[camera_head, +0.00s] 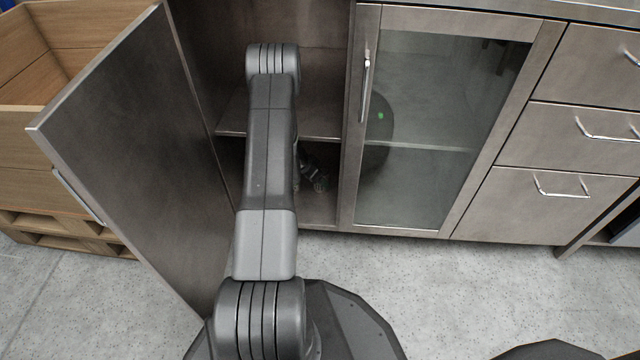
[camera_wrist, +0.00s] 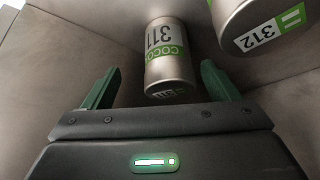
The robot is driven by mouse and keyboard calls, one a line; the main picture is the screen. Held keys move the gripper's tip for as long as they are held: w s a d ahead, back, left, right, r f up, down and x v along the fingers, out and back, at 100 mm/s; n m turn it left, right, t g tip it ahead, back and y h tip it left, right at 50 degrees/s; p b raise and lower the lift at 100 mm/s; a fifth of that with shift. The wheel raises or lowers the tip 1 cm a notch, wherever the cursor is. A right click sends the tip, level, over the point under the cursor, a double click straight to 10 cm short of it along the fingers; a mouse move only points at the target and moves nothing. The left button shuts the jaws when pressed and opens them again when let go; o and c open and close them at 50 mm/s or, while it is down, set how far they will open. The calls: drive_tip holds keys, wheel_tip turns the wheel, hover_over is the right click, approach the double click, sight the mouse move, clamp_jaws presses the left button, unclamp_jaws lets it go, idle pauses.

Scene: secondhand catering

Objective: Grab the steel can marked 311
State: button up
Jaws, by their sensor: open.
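The steel can marked 311 (camera_wrist: 170,68) is in the wrist view, a silvery cylinder with a white and green label that appears upside down. My gripper (camera_wrist: 165,85) is open, with one green finger on each side of the can in the picture. I cannot tell from this view whether the can is fully between the fingers, and no contact shows. A second steel can, marked 312 (camera_wrist: 262,32), is close by at the upper right, near the right finger. In the head view my arm reaches into the open cabinet (camera_head: 312,95), and the can is hidden there.
The cabinet's left door (camera_head: 130,150) stands open. A shelf (camera_head: 318,128) crosses the compartment, with my wrist below it. A glass door (camera_head: 440,130) is shut to the right, beside drawers (camera_head: 575,140). A wooden crate (camera_head: 25,150) stands at the left.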

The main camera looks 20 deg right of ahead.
sight(319, 188)
drive_tip(key=shift+w+f, duration=0.1)
drive_tip(key=shift+f, duration=0.05)
drive_tip(key=b+x, duration=0.1)
drive_tip(key=x, duration=0.4)
drive_tip(key=shift+d+b, duration=0.1)
drive_tip(key=shift+b, duration=0.2)
drive_tip(key=c, duration=1.2)
